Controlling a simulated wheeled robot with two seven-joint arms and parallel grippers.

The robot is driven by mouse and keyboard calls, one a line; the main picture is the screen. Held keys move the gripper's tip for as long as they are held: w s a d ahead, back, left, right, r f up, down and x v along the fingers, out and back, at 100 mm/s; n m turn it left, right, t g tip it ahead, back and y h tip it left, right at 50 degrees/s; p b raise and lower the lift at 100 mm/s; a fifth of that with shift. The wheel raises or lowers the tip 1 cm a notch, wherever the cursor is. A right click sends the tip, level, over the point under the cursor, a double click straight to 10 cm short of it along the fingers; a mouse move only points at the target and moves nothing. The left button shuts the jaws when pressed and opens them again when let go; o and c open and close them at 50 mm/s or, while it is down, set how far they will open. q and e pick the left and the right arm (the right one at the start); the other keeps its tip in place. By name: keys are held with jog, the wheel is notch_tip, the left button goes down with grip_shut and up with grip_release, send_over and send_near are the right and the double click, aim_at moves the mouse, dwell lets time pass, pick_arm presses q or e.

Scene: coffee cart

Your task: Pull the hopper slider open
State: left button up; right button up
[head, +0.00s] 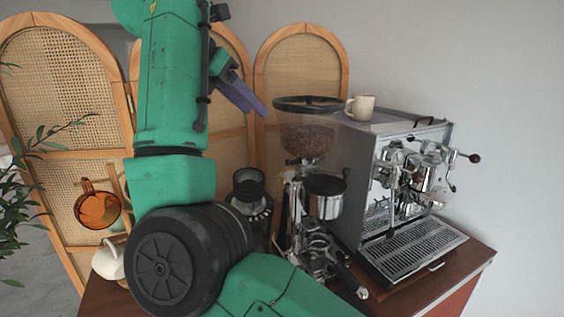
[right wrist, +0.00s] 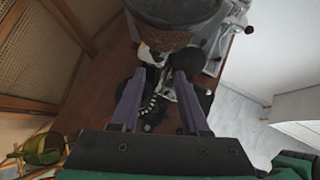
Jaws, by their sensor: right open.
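The coffee grinder carries a clear hopper (head: 307,140) with beans and a dark round lid, left of the espresso machine. A small light piece, which may be the slider, shows at the hopper's neck (head: 293,162). My right gripper (head: 258,108) is left of the hopper and level with its upper part, apart from it in the head view. In the right wrist view, its two purple fingers (right wrist: 158,73) are spread with nothing held between them. The hopper (right wrist: 178,25) lies beyond the fingertips there, and the slider is hard to make out. My left gripper is not in view.
The espresso machine (head: 412,205) stands at the right, with a cream cup (head: 361,107) on top. A black cylindrical container (head: 248,184) stands left of the grinder. A white jug (head: 108,262) sits at the cart's left edge. Rattan screens (head: 290,65) stand behind.

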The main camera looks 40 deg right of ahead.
send_near(287, 161)
jog(key=x, duration=0.7)
jog(key=shift+d+f+b, duration=0.1)
jog(key=shift+d+b, duration=0.15)
jog(key=shift+b, duration=0.05)
jog(key=shift+w, duration=0.1)
grip_shut()
dwell(0.8)
